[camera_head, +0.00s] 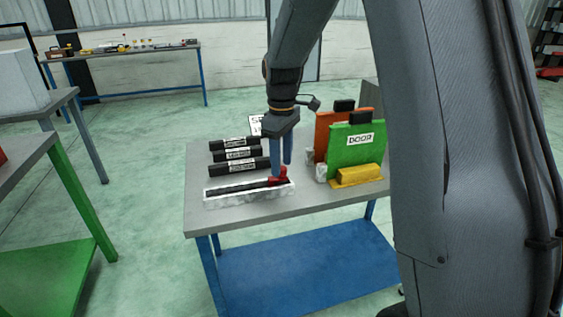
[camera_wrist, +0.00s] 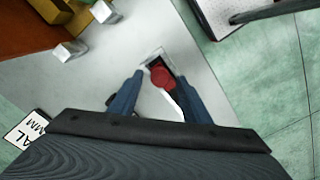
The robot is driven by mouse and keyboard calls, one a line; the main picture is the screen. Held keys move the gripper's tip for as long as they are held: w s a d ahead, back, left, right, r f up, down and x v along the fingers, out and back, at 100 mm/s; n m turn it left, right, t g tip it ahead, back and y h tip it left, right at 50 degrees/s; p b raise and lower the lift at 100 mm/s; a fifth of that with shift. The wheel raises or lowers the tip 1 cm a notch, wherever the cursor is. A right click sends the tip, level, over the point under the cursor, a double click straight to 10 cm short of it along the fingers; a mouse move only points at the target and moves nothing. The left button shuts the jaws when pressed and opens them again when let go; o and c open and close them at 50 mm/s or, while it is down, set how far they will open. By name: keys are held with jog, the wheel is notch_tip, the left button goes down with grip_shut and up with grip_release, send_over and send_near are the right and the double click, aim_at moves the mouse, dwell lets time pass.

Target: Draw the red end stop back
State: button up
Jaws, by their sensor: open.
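The red end stop (camera_head: 277,177) sits at the right end of a pale tray (camera_head: 222,202) that holds a long black bar (camera_head: 238,188). In the wrist view the red end stop (camera_wrist: 161,76) shows as a round red piece just past the fingertips. My gripper (camera_head: 281,165) points down over it, with its blue fingers close to the stop. In the wrist view my gripper (camera_wrist: 158,84) is open, with a finger on each side of the stop's near side. I cannot tell whether a finger touches it.
Several labelled black bars (camera_head: 236,155) lie behind the tray on the grey table (camera_head: 310,206). A green board marked DOOR (camera_head: 352,152), an orange board (camera_head: 322,127) and a yellow block (camera_head: 356,176) stand to the right. The table's front edge is clear.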

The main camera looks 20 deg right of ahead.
jog(key=shift+f, duration=0.55)
grip_shut()
